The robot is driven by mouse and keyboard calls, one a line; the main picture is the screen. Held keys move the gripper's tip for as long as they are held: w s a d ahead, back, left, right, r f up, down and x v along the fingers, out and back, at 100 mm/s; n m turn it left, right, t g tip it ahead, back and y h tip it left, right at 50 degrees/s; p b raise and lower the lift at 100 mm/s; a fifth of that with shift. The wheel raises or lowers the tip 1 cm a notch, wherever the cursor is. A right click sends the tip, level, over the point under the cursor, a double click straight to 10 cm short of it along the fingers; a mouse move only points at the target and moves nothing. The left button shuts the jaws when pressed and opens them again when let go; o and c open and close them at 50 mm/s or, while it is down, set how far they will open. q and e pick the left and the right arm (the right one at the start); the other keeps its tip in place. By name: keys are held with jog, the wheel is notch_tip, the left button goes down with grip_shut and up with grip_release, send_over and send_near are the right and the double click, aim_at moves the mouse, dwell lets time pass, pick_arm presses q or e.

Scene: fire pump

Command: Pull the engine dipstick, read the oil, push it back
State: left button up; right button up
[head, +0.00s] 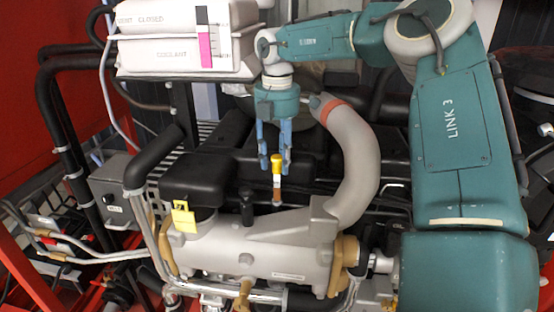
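The engine dipstick shows as a yellow handle (277,163) on a thin upright stem behind the light grey engine part. An orange-brown piece shows on the stem just above that part. My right gripper (275,158) points down from above, and its two blue fingers are apart. The yellow handle is at the level of the fingertips and appears between them. A gap shows on its left side, and contact on the right side cannot be told. The stem's lower end is hidden in the engine. My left gripper is not in view.
A thick grey hose (350,165) curves close to the right of the gripper. A white coolant tank (185,45) stands at the upper left. A yellow tag (184,217) hangs by a black cover (195,180). A grey box (118,200) and pipes fill the left.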

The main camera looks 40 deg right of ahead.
notch_tip(320, 180, up, 12)
jog(key=shift+f, duration=0.15)
jog(key=shift+s, duration=0.1)
dwell(0.3)
dwell(0.3)
